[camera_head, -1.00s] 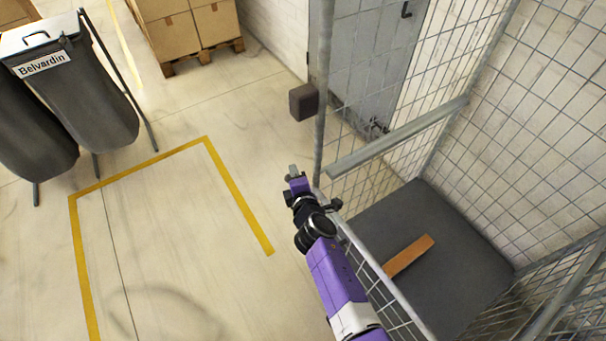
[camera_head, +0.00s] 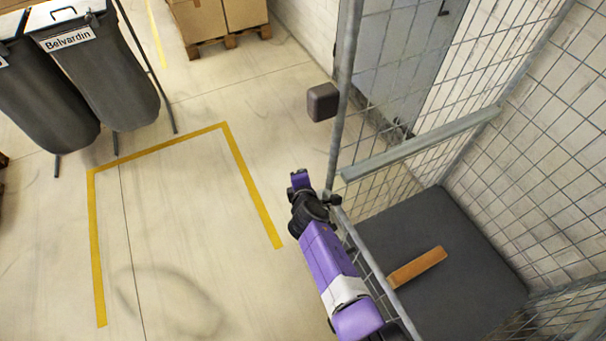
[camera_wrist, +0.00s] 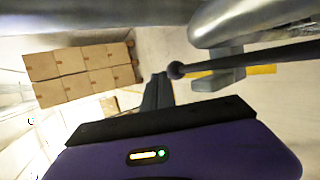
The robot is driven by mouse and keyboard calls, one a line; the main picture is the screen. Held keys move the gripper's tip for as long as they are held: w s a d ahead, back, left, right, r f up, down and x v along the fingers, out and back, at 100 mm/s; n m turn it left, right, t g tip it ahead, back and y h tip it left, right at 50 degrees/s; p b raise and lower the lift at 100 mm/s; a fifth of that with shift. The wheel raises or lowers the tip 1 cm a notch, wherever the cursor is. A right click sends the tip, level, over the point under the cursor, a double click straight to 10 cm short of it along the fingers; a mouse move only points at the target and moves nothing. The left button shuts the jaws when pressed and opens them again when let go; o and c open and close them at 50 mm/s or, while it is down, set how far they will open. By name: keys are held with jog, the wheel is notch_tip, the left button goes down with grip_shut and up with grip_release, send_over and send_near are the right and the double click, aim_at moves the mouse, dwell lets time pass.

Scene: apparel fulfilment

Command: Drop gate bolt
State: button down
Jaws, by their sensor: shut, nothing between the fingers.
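The wire cage's gate and corner post (camera_head: 345,90) stand right of centre in the head view. A dark bolt fitting (camera_head: 333,199) sits low by this post, just right of my gripper (camera_head: 299,180). In the wrist view a dark rod with a round knob, apparently the bolt (camera_wrist: 177,70), runs in from the right in front of grey metal tubing (camera_wrist: 225,78). My gripper's narrow fingers (camera_wrist: 157,92) are together and empty, just left of and below the knob. I cannot tell whether they touch it. The bolt's lower end is hidden.
The cage holds a dark grey base (camera_head: 455,265) with an orange-brown strip (camera_head: 418,268). A dark block (camera_head: 323,102) is on the post. Grey Belvardin bags (camera_head: 105,75) stand at left, pallet boxes (camera_head: 222,15) behind. The yellow-marked floor (camera_head: 190,210) is clear.

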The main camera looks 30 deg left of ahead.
jog(key=shift+f+b, duration=0.8)
jog(key=shift+s+a+f, duration=0.1)
jog(key=shift+s+f, duration=0.05)
jog(key=shift+f, duration=0.1)
jog(key=s+d+r+p, duration=0.1)
jog(key=s+r+p, duration=0.2)
jog(key=r, duration=0.3)
jog(key=s+d+r+p, duration=0.1)
jog(key=s+r+p, duration=0.2)
jog(key=r+p, duration=0.3)
jog(key=shift+s+d+r, duration=0.2)
jog(key=shift+s+r, duration=0.1)
jog(key=shift+s, duration=0.1)
